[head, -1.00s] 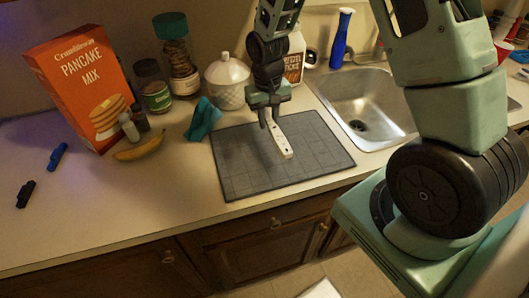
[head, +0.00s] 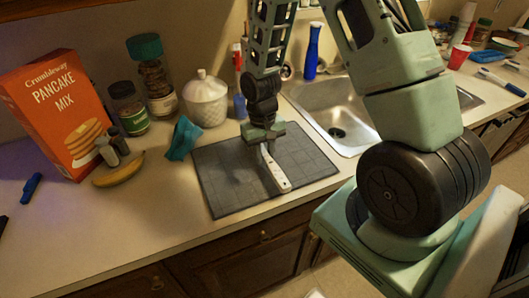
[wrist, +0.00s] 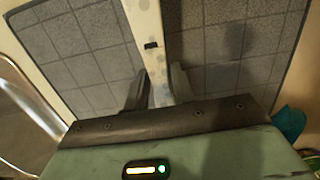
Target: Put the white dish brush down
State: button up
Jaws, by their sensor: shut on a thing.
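The white dish brush (head: 276,173) is a long pale handle with small dark marks near its front end. My gripper (head: 262,143) is shut on it and points down over the dark grey mat (head: 223,193). In the wrist view, the brush (wrist: 147,26) runs up from between the two fingers of my gripper (wrist: 160,92), with the tiled mat (wrist: 220,78) beneath. The brush lies low over the mat; I cannot tell whether it touches. Its far end is hidden by my gripper.
Behind the mat stand a white canister (head: 206,100), jars (head: 130,108) and a teal cloth (head: 183,138). A banana (head: 118,171) and pancake mix box (head: 58,115) are at left. The sink (head: 335,108) is at right.

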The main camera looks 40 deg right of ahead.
aim_at(263, 150)
jog(key=shift+f, duration=0.25)
jog(key=shift+f, duration=0.15)
jog(key=o, duration=0.9)
notch_tip(263, 150, up, 12)
jog(key=w+b, duration=0.1)
jog(key=b, duration=0.1)
jog(key=s+a+r+n, duration=0.2)
jog(key=s+a+n, duration=0.1)
jog(key=a, duration=0.4)
jog(key=s+a+r+n, duration=0.2)
jog(key=s+a, duration=0.1)
jog(key=a, duration=0.5)
jog(key=s+a+n, duration=0.2)
jog(key=s, duration=0.2)
jog(key=s+a+r+n, duration=0.1)
jog(key=s+a+n, duration=0.1)
jog(key=s, duration=0.3)
jog(key=s+a+r+n+t, duration=0.1)
jog(key=s+a, duration=0.2)
jog(key=s, duration=0.1)
jog(key=shift+s+a+r+n, duration=0.1)
jog(key=shift+s+a+n, duration=0.05)
jog(key=shift+a+n, duration=0.25)
